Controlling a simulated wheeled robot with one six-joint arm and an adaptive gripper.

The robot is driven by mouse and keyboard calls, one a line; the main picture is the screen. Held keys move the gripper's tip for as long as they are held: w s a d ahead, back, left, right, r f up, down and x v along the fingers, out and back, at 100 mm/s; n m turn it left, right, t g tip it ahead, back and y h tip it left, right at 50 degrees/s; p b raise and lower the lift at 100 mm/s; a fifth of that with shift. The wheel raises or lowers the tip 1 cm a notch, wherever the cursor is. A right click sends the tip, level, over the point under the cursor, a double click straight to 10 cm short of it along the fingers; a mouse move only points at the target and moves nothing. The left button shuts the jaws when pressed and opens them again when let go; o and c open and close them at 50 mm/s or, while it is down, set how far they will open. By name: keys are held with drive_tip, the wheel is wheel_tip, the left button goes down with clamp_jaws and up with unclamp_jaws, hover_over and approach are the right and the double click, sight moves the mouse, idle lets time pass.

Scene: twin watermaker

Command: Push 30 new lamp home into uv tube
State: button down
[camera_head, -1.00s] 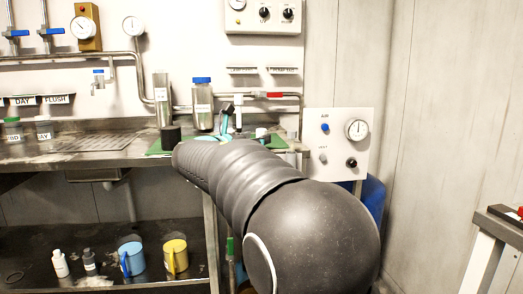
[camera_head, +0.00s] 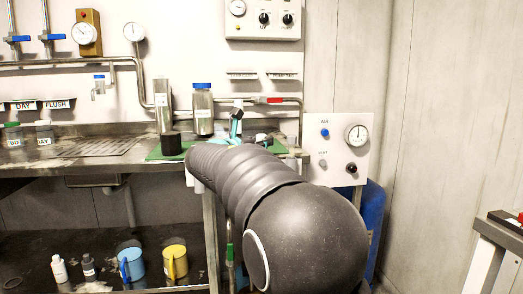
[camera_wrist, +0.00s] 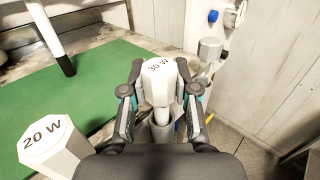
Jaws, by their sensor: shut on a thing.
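The 30 W lamp shows a white faceted cap (camera_wrist: 158,69) marked "30 W" at the upper middle of the wrist view. My gripper (camera_wrist: 163,92) is shut on it, one finger on each side. A grey metal tube (camera_wrist: 162,132), seemingly the UV tube, shows directly below the cap. Whether the lamp is inside it, and how deep, I cannot tell. In the head view my arm hides most of the gripper and the tube; only part of the gripper (camera_head: 235,126) shows past the arm's end.
A "20 W" white cap (camera_wrist: 47,138) is close at the wrist view's lower left. A white rod with a black end (camera_wrist: 55,40) stands at the green mat (camera_wrist: 100,75). A blue-capped bottle (camera_head: 203,110) and steel cylinder (camera_head: 163,105) stand left; an air panel (camera_head: 337,145) is right.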

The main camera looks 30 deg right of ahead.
drive_tip(key=shift+r, duration=0.15)
wheel_tip(320, 180, up, 18)
drive_tip(key=p, duration=0.4)
drive_tip(key=c, duration=1.4)
unclamp_jaws()
drive_tip(key=c, duration=0.4)
drive_tip(key=shift+o, duration=1.2)
drive_tip(key=shift+c, duration=1.4)
